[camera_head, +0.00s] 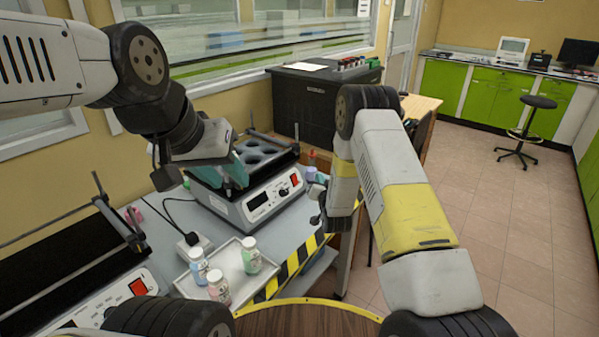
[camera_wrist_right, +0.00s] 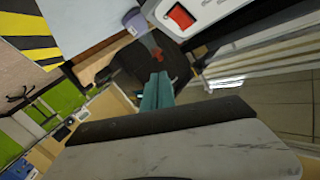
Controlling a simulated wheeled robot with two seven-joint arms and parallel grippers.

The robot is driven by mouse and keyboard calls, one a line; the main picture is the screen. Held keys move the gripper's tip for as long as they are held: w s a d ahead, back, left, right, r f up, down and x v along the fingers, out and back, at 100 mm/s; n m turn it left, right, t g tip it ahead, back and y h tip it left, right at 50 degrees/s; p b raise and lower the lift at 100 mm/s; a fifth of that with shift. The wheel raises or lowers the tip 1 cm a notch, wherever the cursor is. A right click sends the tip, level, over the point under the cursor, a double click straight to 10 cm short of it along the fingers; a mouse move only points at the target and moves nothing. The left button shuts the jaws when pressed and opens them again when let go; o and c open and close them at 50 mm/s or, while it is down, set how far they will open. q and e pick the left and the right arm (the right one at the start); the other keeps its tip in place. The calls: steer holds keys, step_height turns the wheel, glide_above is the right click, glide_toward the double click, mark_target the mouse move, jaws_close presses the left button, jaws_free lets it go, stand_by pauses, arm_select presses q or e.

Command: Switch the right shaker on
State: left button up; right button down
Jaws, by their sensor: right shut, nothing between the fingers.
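The right shaker (camera_head: 262,208) stands on the grey table, a white-fronted unit with a black rack of round holes on top. Its red switch (camera_head: 294,180) is at the right end of its front panel; it also shows at the top of the right wrist view (camera_wrist_right: 181,17). My right gripper (camera_wrist_right: 157,90), with teal fingers, is shut and empty, apart from the switch in that picture.
A second shaker with a red switch (camera_head: 138,287) stands front left. A tray (camera_head: 238,293) holds several small bottles in front of the right shaker. A power strip (camera_head: 192,244) lies left of it. Yellow-black tape (camera_head: 290,265) marks the table edge. A purple-capped item (camera_wrist_right: 137,20) is near the switch.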

mark_target(295, 180)
steer(key=w+a+f, duration=0.3)
steer(key=w+a, duration=0.1)
steer(key=a, duration=0.2)
steer(key=shift+w+a, duration=0.35)
steer(key=shift+w, duration=0.05)
steer(key=shift+f, duration=0.1)
stand_by(2.1)
steer(key=shift+w+a+f, duration=0.1)
steer(key=shift+w+a, duration=0.15)
steer(key=shift+a, duration=0.05)
